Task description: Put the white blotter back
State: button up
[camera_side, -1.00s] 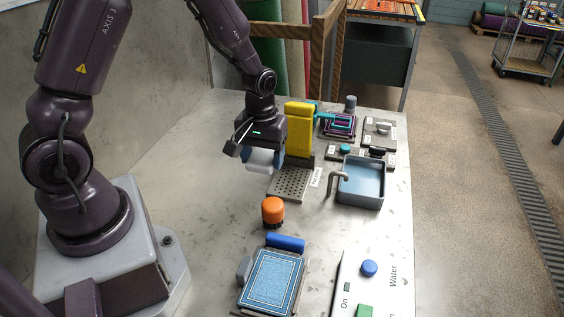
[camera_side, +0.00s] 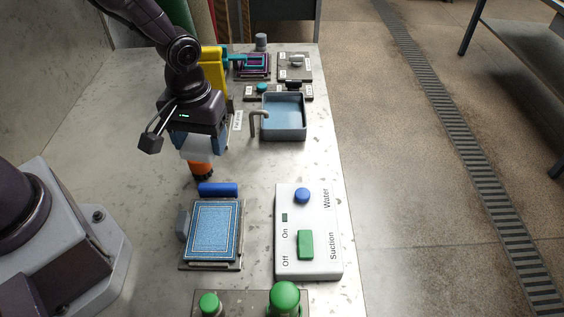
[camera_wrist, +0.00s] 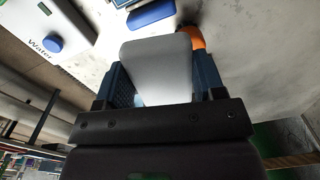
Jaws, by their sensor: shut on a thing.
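The white blotter (camera_side: 197,149) is a smooth pale block held between my gripper's blue fingers. In the wrist view the white blotter (camera_wrist: 160,68) fills the middle, with a finger on each side. My gripper (camera_side: 204,143) is shut on it, above the bench and close to the orange-capped knob (camera_side: 201,170). The gripper also shows in the wrist view (camera_wrist: 163,85). The blotter partly hides the orange knob, and I cannot tell the gap between them. The perforated plate is hidden behind my gripper in the side view.
A blue rug sample (camera_side: 213,230) lies in front, with a blue bar (camera_side: 218,189) behind it. A white control panel (camera_side: 309,255) sits to its right. A blue basin (camera_side: 284,118) with a tap and a yellow upright block (camera_side: 213,68) stand farther back. Bench space at left is clear.

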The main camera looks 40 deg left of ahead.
jog(key=shift+w+d+n, duration=0.15)
jog(key=shift+w+d, duration=0.05)
jog(key=shift+d, duration=0.35)
jog(key=shift+w+d+n, duration=0.15)
jog(key=shift+w+d, duration=0.05)
jog(key=shift+d, duration=0.35)
jog(key=shift+w+d+r+n, duration=0.15)
jog(key=shift+w+n, duration=0.25)
jog(key=shift+n, duration=0.3)
send_over(284, 170)
jog(key=f, duration=0.9)
jog(key=shift+s+f, duration=0.15)
jog(key=shift+s, duration=0.05)
jog(key=shift+w+f, duration=0.15)
jog(key=shift+f, duration=0.15)
jog(key=shift+w+f, duration=0.15)
jog(key=shift+f, duration=1.45)
